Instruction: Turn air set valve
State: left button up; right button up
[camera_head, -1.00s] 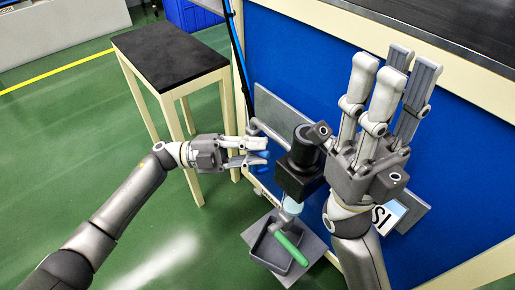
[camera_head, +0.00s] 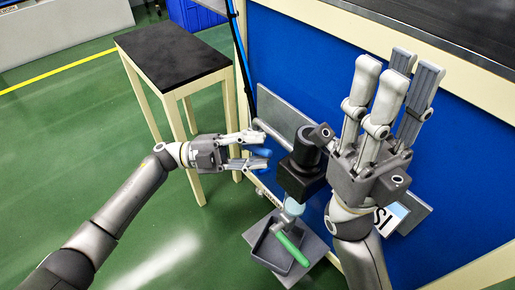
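The air set is mounted by the blue panel, with a black regulator body (camera_head: 300,178) and a grey pipe (camera_head: 270,133) at its upper left. A small blue part (camera_head: 263,153), perhaps the valve handle, shows at the tips of my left gripper (camera_head: 262,149). The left gripper is open, its fingers above and below that part; contact cannot be told. A green handle (camera_head: 293,249) hangs below the regulator, over a dark tray. My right gripper (camera_head: 397,73) points up with its fingers apart and empty, right of the regulator.
A small black-topped table (camera_head: 170,52) stands at the upper left. The blue panel (camera_head: 460,180) with a cream frame is behind my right arm. A dark tray (camera_head: 266,252) sits below the regulator. Green floor (camera_head: 60,160) is free at the left.

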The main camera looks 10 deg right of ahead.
pick_arm(q)
jog(key=v, duration=0.7)
jog(key=shift+a, duration=0.3)
jog(key=shift+w+f, duration=0.1)
jog(key=shift+f, duration=0.05)
